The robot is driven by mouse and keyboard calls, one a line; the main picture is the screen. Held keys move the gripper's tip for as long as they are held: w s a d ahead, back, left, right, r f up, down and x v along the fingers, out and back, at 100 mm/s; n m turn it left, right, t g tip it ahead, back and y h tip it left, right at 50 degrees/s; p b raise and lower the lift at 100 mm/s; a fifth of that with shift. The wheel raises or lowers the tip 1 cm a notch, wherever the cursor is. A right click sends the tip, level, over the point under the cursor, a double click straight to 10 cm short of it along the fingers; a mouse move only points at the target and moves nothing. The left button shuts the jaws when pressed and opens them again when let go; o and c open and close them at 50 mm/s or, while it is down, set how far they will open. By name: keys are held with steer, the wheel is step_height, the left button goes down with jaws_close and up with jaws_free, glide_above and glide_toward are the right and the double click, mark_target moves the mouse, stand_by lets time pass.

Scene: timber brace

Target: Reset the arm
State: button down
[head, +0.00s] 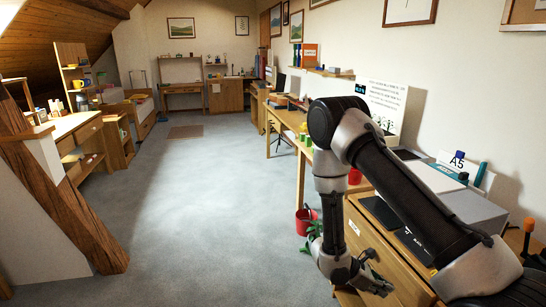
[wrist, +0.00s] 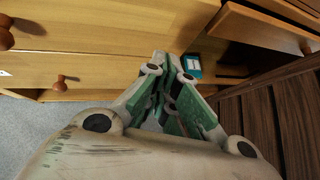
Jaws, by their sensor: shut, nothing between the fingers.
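My arm bends down over the right side of the head view, with my gripper (head: 372,282) low in front of a wooden drawer cabinet (head: 385,255). In the wrist view, my gripper (wrist: 166,62) points at wooden drawer fronts (wrist: 110,45) with round knobs. Its green-padded fingers are closed together with nothing between them. A small teal and white box (wrist: 191,66) shows just right of the fingertips, beside a dark opening. Whether the fingers touch the wood is unclear.
A red bucket (head: 307,222) stands on the floor close to my arm. A slanted timber brace (head: 72,210) stands at the left. Desks line the right wall and shelves the left. The grey carpet (head: 210,190) between is mostly clear.

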steer(key=s+r+m+t+y, duration=0.1)
steer(key=s+r+m+y, duration=0.2)
steer(key=r, duration=1.2)
steer(key=s+r+m+t+y, duration=0.2)
steer(key=s+r+m+y, duration=0.2)
steer(key=s+r+m, duration=0.4)
steer(key=s+d+r+m+t+y, duration=0.1)
steer(key=s+r+m, duration=0.4)
steer(key=r, duration=1.6)
steer(key=m+t+y, duration=0.1)
steer(key=m+y, duration=0.1)
steer(key=shift+s+r+y, duration=0.35)
steer(key=shift+r+y, duration=0.05)
